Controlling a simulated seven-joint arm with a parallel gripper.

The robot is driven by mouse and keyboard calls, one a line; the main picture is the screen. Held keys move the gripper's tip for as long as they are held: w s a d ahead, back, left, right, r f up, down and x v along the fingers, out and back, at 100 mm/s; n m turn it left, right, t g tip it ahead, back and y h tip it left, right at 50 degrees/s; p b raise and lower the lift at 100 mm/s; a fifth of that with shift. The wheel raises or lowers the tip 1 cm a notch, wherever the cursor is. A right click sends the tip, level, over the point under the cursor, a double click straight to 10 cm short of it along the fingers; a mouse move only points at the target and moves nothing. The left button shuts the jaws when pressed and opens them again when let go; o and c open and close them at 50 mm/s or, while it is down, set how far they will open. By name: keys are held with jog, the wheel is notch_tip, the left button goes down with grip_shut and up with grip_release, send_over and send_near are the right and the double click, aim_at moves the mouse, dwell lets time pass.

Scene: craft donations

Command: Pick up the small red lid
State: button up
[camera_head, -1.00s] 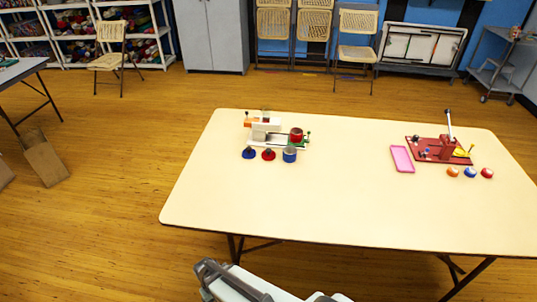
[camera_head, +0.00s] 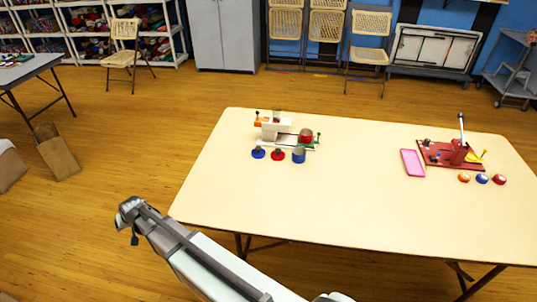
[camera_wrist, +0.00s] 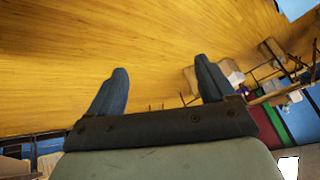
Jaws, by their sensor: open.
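A small red lid with a dark knob (camera_head: 278,155) sits on the cream table left of centre. Another small red round piece (camera_head: 499,180) lies at the table's right, beside blue and orange ones. My gripper (camera_wrist: 160,88) is open and empty in the wrist view, with wooden floor beyond its two fingers. No lid shows in that view. In the head view my arm is off the table's front left corner, away from the lids; its fingers cannot be made out there.
A white and green device (camera_head: 276,127) with a red can (camera_head: 306,137) stands behind the lids. A red device with an upright lever (camera_head: 459,150) and a pink tray (camera_head: 412,163) are at the right. The middle and front of the cream table (camera_head: 340,205) are clear.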

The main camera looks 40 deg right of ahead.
jog(key=w+d+r+m+t, duration=0.1)
jog(key=w+d+r, duration=0.45)
jog(key=r, duration=0.35)
jog(key=m+g+h, duration=0.4)
jog(key=m+h, duration=0.1)
jog(key=m, duration=0.1)
send_near(278, 151)
jog(key=x, duration=0.3)
jog(key=shift+d+f, duration=0.15)
jog(key=shift+f, duration=0.15)
jog(key=shift+x, duration=3.3)
